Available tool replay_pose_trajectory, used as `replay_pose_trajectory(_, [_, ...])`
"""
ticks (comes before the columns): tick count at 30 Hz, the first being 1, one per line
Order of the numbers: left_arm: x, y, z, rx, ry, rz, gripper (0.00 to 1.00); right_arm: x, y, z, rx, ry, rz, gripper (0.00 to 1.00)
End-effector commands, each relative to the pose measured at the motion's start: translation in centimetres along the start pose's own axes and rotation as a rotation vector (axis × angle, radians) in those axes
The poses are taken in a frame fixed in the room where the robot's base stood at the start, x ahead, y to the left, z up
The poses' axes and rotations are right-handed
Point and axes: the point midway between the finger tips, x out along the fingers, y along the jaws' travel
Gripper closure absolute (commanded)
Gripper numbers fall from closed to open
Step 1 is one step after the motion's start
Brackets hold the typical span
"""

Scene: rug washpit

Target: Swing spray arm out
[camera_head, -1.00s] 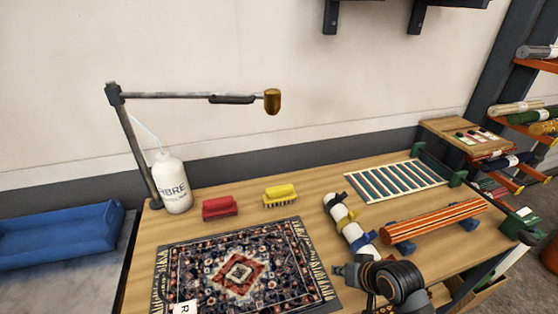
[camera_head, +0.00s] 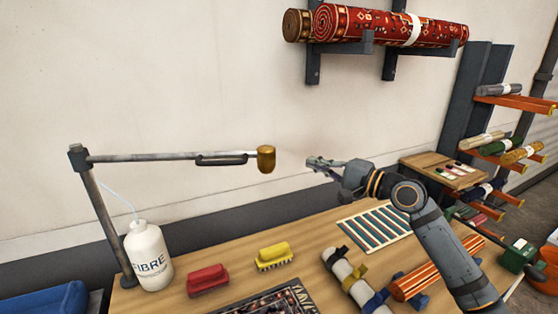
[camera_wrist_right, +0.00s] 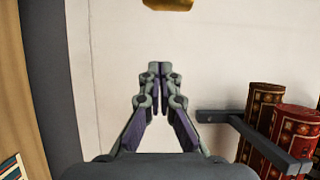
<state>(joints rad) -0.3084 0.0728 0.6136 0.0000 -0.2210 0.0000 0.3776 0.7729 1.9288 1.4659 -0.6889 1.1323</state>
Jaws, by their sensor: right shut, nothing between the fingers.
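The spray arm (camera_head: 150,157) is a grey horizontal bar on an upright post (camera_head: 102,220) at the left of the table. It has a dark handle (camera_head: 221,160) under it and a brass head (camera_head: 266,159) at its right end. My right gripper (camera_head: 312,163) is shut and empty, raised to the right of the brass head and apart from it. In the right wrist view its fingertips (camera_wrist_right: 154,68) are together, and part of the brass head (camera_wrist_right: 168,4) shows at the top edge. My left gripper is not in view.
A white bottle (camera_head: 148,257) stands by the post. Red (camera_head: 208,280) and yellow (camera_head: 274,256) brushes, a patterned rug (camera_head: 275,302) and rolled rugs (camera_head: 345,272) lie on the table. Red rolls (camera_head: 390,25) rest on wall brackets above. The air around the bar is clear.

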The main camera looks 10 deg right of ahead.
Motion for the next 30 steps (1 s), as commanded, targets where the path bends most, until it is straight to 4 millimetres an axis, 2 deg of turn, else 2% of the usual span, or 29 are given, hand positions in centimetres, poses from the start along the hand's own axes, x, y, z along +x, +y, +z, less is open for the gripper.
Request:
replay_pose_trajectory(4, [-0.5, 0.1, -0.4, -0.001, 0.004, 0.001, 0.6, 0.6, -0.2, 0.0, 0.0, 0.001, -0.002, 1.0])
replay_pose_trajectory(8, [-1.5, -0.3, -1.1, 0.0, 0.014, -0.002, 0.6, 2.1, -0.5, 0.0, 0.004, -0.001, -0.006, 1.0])
replay_pose_trajectory(20, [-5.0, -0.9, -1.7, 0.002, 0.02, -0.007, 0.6, 10.3, -0.4, 0.2, 0.003, -0.004, 0.0, 1.0])
replay_pose_trajectory(24, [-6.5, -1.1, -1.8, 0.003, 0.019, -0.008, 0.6, 9.3, -0.3, 2.4, -0.002, -0.002, 0.003, 1.0])
replay_pose_trajectory(30, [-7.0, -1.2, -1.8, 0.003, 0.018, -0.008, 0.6, 8.8, 0.0, 3.8, -0.003, -0.001, 0.003, 1.0])
